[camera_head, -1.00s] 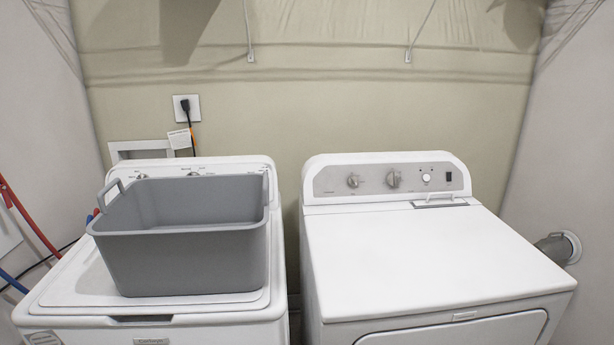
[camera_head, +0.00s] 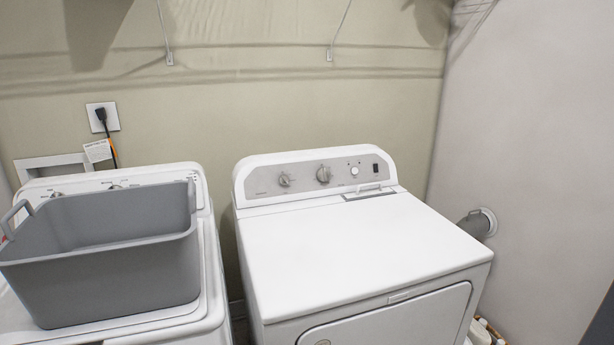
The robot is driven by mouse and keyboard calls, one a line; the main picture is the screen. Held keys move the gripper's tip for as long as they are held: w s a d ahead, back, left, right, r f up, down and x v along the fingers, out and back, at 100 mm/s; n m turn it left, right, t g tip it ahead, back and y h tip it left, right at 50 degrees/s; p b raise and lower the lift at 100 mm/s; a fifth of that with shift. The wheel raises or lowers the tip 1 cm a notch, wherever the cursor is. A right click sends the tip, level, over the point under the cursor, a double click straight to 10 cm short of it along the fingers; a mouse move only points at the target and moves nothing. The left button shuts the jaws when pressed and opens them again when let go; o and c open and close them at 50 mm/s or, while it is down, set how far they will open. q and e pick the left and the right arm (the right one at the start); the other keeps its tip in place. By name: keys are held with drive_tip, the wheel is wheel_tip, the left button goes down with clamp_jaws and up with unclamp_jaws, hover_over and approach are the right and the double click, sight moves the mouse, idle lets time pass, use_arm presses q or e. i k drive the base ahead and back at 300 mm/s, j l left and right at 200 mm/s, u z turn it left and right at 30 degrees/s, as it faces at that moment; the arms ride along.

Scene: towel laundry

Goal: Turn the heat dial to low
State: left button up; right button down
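The dryer (camera_head: 360,245) is the white machine right of the middle, with its front door shut. Its grey control panel (camera_head: 304,174) runs along the back of the top. The panel labels are too small to read, so I cannot tell which dial sets heat or where either points. Neither of my grippers is in view.
A grey laundry basket (camera_head: 105,262) stands on the white washer (camera_head: 208,275) at left, with a narrow gap between the machines. A grey vent duct (camera_head: 473,226) meets the right wall. Bottles (camera_head: 480,333) stand on the floor at right. A dark shape fills the lower right edge. The dryer top is clear.

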sight(283, 179)
drive_tip(key=i+l+u, duration=0.15)
drive_tip(key=i+u, duration=0.15)
drive_tip(key=i, duration=0.2)
drive_tip(key=i+l+u, duration=0.35)
drive_tip(key=i+j, duration=0.1)
drive_tip(key=i, duration=0.05)
